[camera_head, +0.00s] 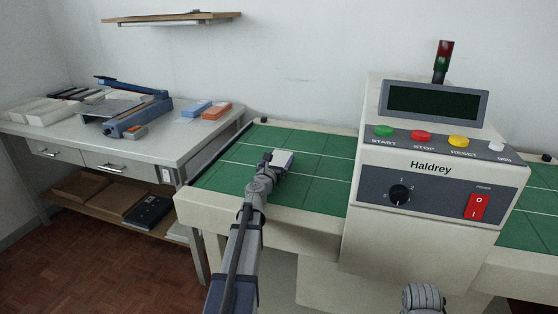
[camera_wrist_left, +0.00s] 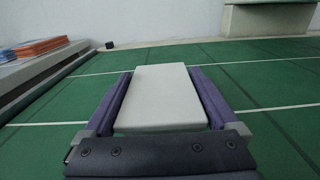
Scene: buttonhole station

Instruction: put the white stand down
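The white stand is a pale flat block (camera_wrist_left: 161,98), seen in the left wrist view between the two purple fingers of my left gripper (camera_wrist_left: 160,95). The fingers lie along both of its sides, and the gripper looks shut on it. In the head view the stand (camera_head: 284,157) shows at the tip of my left arm, over the green mat (camera_head: 312,190). My left gripper (camera_head: 275,158) partly hides it there. I cannot tell whether the stand touches the mat. Only a part of my right arm shows at the bottom of the head view; its gripper is out of view.
The Haldrey machine (camera_head: 430,170) with coloured buttons stands right of my left arm. A grey side table (camera_head: 150,150) at left holds a blue tool (camera_head: 135,115) and blue and orange packs (camera_head: 214,110). The mat around the stand is clear.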

